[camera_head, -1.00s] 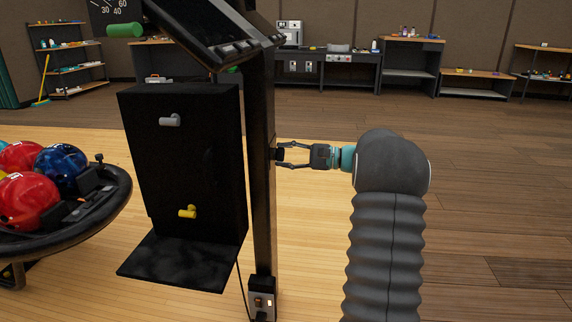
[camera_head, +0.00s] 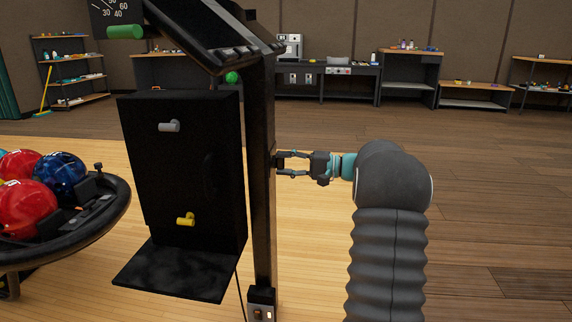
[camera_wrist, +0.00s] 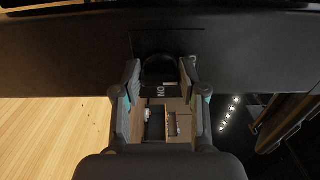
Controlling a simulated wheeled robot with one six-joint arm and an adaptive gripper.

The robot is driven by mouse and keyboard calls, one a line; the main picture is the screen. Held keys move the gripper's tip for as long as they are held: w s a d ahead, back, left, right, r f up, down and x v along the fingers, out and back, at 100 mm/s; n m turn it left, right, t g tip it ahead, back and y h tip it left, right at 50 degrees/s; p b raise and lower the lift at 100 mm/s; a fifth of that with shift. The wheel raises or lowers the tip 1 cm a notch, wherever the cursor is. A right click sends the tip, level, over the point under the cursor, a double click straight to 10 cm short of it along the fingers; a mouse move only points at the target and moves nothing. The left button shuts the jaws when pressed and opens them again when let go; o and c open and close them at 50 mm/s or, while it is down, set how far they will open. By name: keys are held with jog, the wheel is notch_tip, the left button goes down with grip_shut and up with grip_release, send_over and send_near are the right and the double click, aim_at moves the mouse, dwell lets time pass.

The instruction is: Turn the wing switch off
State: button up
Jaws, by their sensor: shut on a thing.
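The black post (camera_head: 261,190) stands in the middle of the head view. My gripper (camera_head: 281,164) reaches it from the right, its fingertips at the post's right side. In the wrist view my gripper (camera_wrist: 159,74) has its two fingers on either side of a dark rounded piece, the wing switch (camera_wrist: 159,66), and is shut on it. A pale "ON" mark (camera_wrist: 161,92) shows just below the switch, turned sideways. In the head view the switch is too small and dark to make out. Its exact angle is hard to tell.
A black box (camera_head: 182,180) with a grey knob (camera_head: 169,126) and a yellow knob (camera_head: 186,219) is left of the post. A ball rack (camera_head: 105,215) holds several balls at far left. A rocker switch box (camera_head: 262,305) sits at the post's foot. The floor right is open.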

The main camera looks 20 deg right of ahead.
jog(key=shift+f, duration=0.1)
jog(key=o, duration=1.1)
jog(key=shift+o, duration=0.2)
jog(key=v, duration=1.2)
